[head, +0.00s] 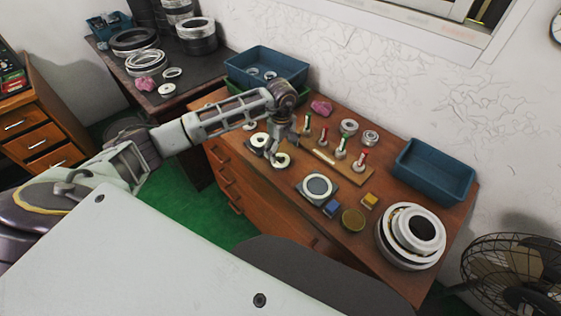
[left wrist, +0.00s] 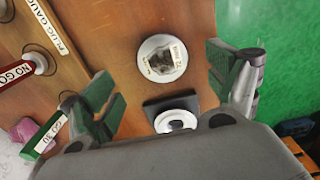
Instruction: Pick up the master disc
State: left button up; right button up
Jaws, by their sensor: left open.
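A light round disc with a dark centre and small printed labels (left wrist: 162,58) lies flat on the wooden bench; I take it to be the master disc, though the print is too small to read. It also shows in the head view (head: 281,161). My left gripper (head: 279,152) points down above it. In the left wrist view the open fingers (left wrist: 164,78) stand apart on either side of the disc, with nothing between them. A smaller white ring on a dark square pad (left wrist: 176,121) lies beside the disc. My right gripper is not in view.
A wooden rack (head: 335,168) with red- and green-handled plug gauges stands to the right. A white disc on a dark plate (head: 318,187), stacked rings (head: 411,235), a blue bin (head: 436,170) and another blue bin (head: 266,66) also occupy the bench.

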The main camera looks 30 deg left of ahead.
aim_at(281, 160)
pick_arm(q)
jog(key=shift+f, duration=0.3)
jog(key=shift+s+f+p, duration=0.15)
jog(key=shift+f+p, duration=0.15)
jog(key=shift+f, duration=0.3)
jog(key=shift+a+f, duration=0.1)
jog(key=shift+f, duration=1.6)
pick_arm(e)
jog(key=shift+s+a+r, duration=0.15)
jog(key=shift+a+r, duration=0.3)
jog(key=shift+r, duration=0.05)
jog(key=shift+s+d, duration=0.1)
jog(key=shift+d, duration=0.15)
